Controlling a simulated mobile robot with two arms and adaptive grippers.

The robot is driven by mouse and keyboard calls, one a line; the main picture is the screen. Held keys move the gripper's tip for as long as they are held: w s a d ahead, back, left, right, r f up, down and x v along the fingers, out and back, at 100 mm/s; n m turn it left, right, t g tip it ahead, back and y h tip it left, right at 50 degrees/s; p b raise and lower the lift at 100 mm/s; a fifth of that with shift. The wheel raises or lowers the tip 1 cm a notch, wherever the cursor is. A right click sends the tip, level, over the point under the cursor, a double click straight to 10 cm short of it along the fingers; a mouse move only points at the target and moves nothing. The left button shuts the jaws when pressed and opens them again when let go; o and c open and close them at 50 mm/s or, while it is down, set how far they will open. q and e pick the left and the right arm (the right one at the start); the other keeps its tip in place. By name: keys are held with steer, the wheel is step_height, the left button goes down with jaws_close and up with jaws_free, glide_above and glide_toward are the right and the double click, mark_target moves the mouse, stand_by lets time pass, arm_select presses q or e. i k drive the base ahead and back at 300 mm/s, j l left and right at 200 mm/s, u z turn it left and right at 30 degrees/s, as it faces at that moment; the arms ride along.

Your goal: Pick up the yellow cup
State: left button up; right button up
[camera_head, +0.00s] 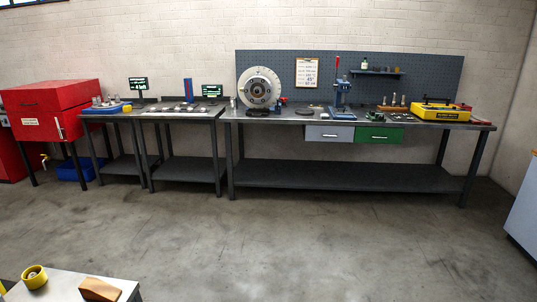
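A small yellow cup (34,277) stands upright on a grey table (66,289) at the bottom left of the head view. Its opening faces up and the inside looks darker, with something I cannot make out in it. Neither my left nor my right gripper is in view, and nothing touches the cup in what shows.
A brown wooden block (100,289) lies right of the cup. A long workbench (345,176) with a rotor disc (259,88) and a yellow case (440,111) stands along the far wall. A red cabinet (50,108) is at the left. The concrete floor between is clear.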

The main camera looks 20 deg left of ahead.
mark_target(35, 283)
steer(key=i+u, duration=0.35)
steer(key=i+l+u, duration=0.1)
steer(key=i+u, duration=0.25)
steer(key=i, duration=0.25)
steer(key=i+l+u, duration=0.3)
steer(key=i, duration=0.15)
steer(key=i+l+u, duration=0.2)
steer(key=i+u, duration=0.15)
steer(key=i+l, duration=0.05)
steer(key=i, duration=0.05)
